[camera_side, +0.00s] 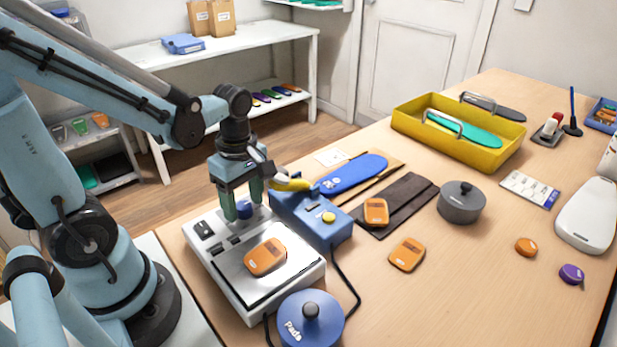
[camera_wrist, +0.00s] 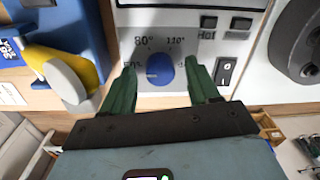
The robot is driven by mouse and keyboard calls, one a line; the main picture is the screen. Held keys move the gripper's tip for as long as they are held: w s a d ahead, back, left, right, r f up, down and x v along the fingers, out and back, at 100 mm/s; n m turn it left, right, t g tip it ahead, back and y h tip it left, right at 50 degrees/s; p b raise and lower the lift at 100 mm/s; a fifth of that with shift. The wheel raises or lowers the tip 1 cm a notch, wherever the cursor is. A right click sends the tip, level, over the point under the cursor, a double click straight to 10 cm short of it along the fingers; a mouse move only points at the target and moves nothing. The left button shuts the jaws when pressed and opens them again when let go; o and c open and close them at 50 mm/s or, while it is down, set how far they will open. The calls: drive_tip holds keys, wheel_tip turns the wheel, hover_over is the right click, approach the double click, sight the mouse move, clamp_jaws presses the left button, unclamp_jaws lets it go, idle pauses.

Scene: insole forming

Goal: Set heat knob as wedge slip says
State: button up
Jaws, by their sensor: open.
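The blue heat knob (camera_wrist: 160,70) sits on the white panel of the heater (camera_side: 212,262), with 80° and 110° printed above it in the wrist view. Other dial marks are partly hidden by my fingers, and I cannot tell where the knob points. My gripper (camera_side: 243,208) points down over the knob, its green fingers apart, one on each side of it. I cannot tell whether they touch it. A small white slip (camera_side: 331,157) lies behind the blue insole; its writing is too small to read, and I cannot confirm it is the wedge slip.
An orange pad (camera_side: 264,256) lies on the heater plate. A blue box (camera_side: 312,220) with a yellow-handled item stands close right of my gripper. A blue round press (camera_side: 308,322) and a black cable are in front. A yellow tray (camera_side: 480,158) stands farther back.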

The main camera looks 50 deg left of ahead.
idle(0.3)
drive_tip(key=c, duration=1)
drive_tip(key=shift+c, duration=0.2)
drive_tip(key=m, duration=0.5)
drive_tip(key=shift+m, duration=0.3)
drive_tip(key=m, duration=0.6)
drive_tip(key=shift+y, duration=0.3)
drive_tip(key=m, duration=0.6)
drive_tip(key=shift+d+m, duration=0.1)
drive_tip(key=shift+m, duration=0.3)
drive_tip(key=m, duration=0.5)
drive_tip(key=shift+s+t, duration=0.1)
drive_tip(key=shift+t, duration=0.3)
drive_tip(key=shift+m, duration=0.3)
